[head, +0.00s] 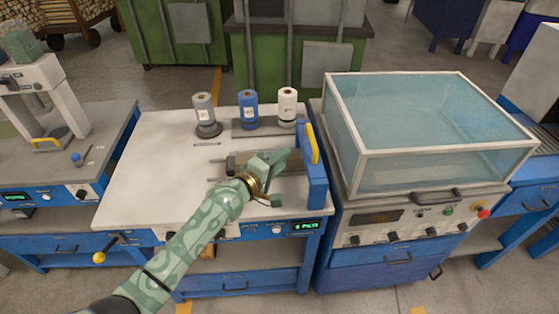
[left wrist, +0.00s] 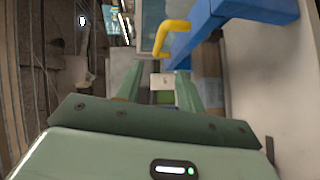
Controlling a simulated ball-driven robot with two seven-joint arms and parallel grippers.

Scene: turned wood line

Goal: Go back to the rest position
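My left arm (head: 190,240), patterned in green, reaches in from the lower left in the head view. My left gripper (head: 280,180) is over the right part of the white-topped workbench (head: 150,180), close beside a blue upright frame (head: 315,175) with a yellow handle (head: 311,143). In the left wrist view its two green fingers (left wrist: 158,92) stand apart, and I see nothing clasped between them. The blue frame (left wrist: 230,18) and yellow handle (left wrist: 172,36) show just beyond the fingers. A grey bar-like fixture (head: 235,163) lies partly hidden behind the gripper. My right gripper is not in view.
A grey spool (head: 204,108), a blue spool (head: 248,108) and a white spool (head: 287,105) stand at the bench's back. A glass-walled case (head: 430,130) stands at right. A press (head: 45,100) stands at left. The bench's left part is clear.

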